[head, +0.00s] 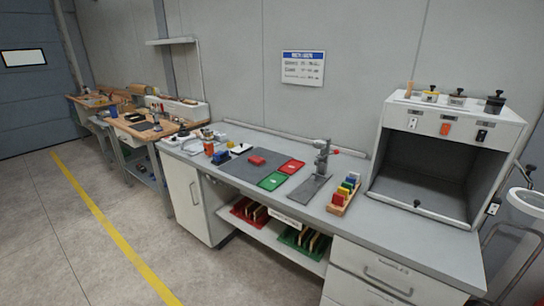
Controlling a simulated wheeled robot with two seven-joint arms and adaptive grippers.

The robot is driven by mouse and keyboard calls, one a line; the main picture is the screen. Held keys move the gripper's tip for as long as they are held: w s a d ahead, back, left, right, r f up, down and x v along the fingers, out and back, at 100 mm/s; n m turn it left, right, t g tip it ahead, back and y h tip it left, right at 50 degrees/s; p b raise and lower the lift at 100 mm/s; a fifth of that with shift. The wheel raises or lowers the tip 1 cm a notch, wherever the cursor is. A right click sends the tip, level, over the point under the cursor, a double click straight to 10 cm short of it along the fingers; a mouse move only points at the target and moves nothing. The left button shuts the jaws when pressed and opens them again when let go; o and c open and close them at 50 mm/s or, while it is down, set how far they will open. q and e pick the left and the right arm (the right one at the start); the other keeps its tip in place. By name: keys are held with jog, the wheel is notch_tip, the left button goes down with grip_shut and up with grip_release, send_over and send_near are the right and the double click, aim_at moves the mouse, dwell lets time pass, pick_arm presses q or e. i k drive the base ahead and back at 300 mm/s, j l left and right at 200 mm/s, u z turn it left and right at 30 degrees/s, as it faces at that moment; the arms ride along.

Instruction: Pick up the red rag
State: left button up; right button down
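A small red folded-looking item (257,160), which appears to be the red rag, lies on the dark grey mat (235,170) on the long grey workbench (420,235). It is small in the head view, so its cloth texture cannot be made out. Neither of my grippers is in view.
A red tray (291,167) and a green tray (271,182) lie right of the red item. Beyond them stand a metal press stand (322,158), a wooden block with coloured pieces (344,195) and a grey cabinet (447,120). The floor (70,240) in front is clear.

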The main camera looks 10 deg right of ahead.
aim_at(255, 160)
jog(key=i+j+z, duration=1.25)
jog(key=k+j, duration=0.05)
jog(key=k, duration=0.05)
